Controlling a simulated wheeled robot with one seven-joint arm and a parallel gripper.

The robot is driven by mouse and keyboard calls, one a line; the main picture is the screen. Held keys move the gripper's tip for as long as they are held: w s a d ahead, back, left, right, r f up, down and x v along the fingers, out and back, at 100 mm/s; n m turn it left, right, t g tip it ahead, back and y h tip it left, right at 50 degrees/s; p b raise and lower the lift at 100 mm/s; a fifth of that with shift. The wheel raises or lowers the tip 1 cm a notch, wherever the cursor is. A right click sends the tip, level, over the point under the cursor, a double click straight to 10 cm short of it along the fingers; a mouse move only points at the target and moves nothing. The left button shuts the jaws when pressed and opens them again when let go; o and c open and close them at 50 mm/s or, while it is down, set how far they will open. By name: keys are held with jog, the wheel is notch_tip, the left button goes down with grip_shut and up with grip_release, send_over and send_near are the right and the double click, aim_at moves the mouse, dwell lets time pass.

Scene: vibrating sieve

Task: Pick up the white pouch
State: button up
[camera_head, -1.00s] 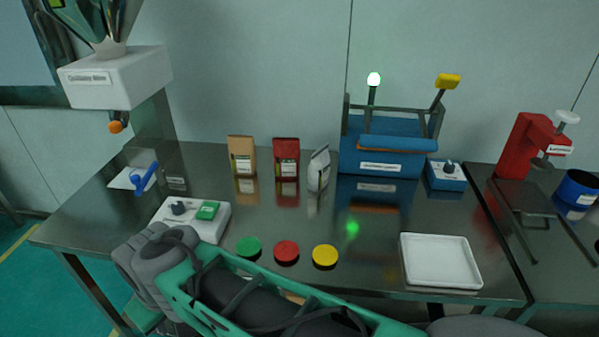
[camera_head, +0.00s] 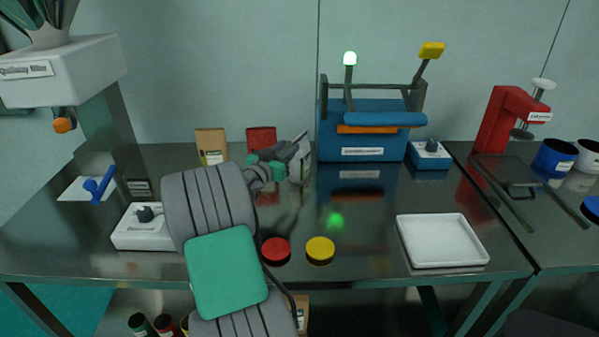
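The white pouch (camera_head: 304,166) stands upright on the steel table, in front of the back wall and left of the blue machine. My gripper (camera_head: 296,143) is in front of its upper left part and hides some of it. The fingers point up and to the right in the picture. I cannot tell whether they touch the pouch or how far they are apart.
The blue machine (camera_head: 362,131) is close on the right. Red (camera_head: 276,250) and yellow (camera_head: 320,249) discs and a white tray (camera_head: 442,241) lie nearer the front.

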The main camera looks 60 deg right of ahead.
aim_at(299, 137)
jog(key=d, duration=0.2)
jog(key=d+p, duration=0.1)
jog(key=d, duration=0.4)
jog(key=shift+s+d+r+p, duration=0.1)
jog(key=shift+s+d+p, duration=0.2)
jog(key=shift+s+p, duration=0.05)
grip_shut()
dwell(1.0)
